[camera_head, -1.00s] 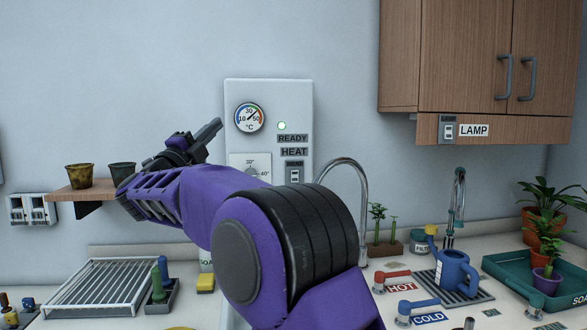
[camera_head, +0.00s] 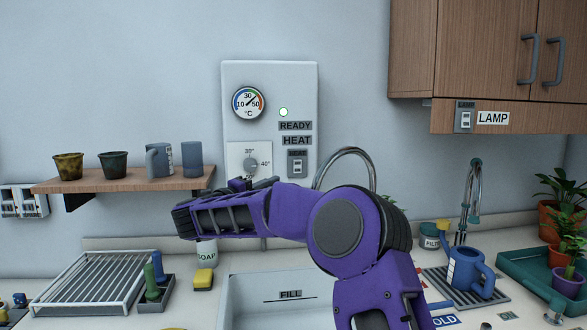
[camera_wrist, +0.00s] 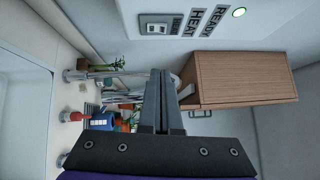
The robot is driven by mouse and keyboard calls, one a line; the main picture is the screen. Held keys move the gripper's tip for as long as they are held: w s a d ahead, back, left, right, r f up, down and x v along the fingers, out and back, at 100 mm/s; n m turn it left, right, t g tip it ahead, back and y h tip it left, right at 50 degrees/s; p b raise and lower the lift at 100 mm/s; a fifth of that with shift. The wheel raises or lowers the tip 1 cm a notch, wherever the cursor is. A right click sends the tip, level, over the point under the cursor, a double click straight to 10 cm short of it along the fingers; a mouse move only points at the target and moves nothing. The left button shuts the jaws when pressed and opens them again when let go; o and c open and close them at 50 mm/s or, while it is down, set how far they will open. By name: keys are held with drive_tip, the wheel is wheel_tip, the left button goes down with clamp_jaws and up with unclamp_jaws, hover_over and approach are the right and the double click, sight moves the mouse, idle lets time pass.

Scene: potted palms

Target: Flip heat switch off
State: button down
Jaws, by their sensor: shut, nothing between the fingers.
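The heat switch (camera_head: 297,168) is a small rocker in a grey plate under the HEAT label (camera_head: 297,141), on the white wall panel (camera_head: 235,75). It also shows in the wrist view (camera_wrist: 155,28), at the top, sideways. My gripper (camera_wrist: 158,73) is shut and empty in the wrist view, with the switch beyond and above its fingertips in that picture. In the head view my gripper (camera_head: 268,183) is partly hidden by my purple arm, below and left of the switch. It appears apart from the switch. The rocker's position is too small to tell.
The dial (camera_head: 250,163) and thermometer (camera_head: 249,102) sit left of the switch. A green light (camera_head: 283,112) glows above READY. A curved tap (camera_head: 362,155) rises right of the panel. A shelf (camera_head: 130,181) holds pots and cups at left; a wooden cabinet (camera_head: 470,50) hangs at right.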

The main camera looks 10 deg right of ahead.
sight(300, 163)
drive_tip(key=x, duration=0.7)
drive_tip(key=a+p+x, duration=0.1)
drive_tip(key=x, duration=0.3)
drive_tip(key=shift+w+d+r, duration=0.15)
drive_tip(key=shift+w, duration=0.35)
drive_tip(key=shift+w+r+p, duration=0.1)
drive_tip(key=shift+w+p, duration=0.2)
drive_tip(key=shift+w, duration=0.85)
drive_tip(key=shift+w+r+p, duration=0.15)
drive_tip(key=shift+r+p, duration=0.25)
drive_tip(key=shift+p, duration=0.45)
drive_tip(key=shift+f, duration=0.3)
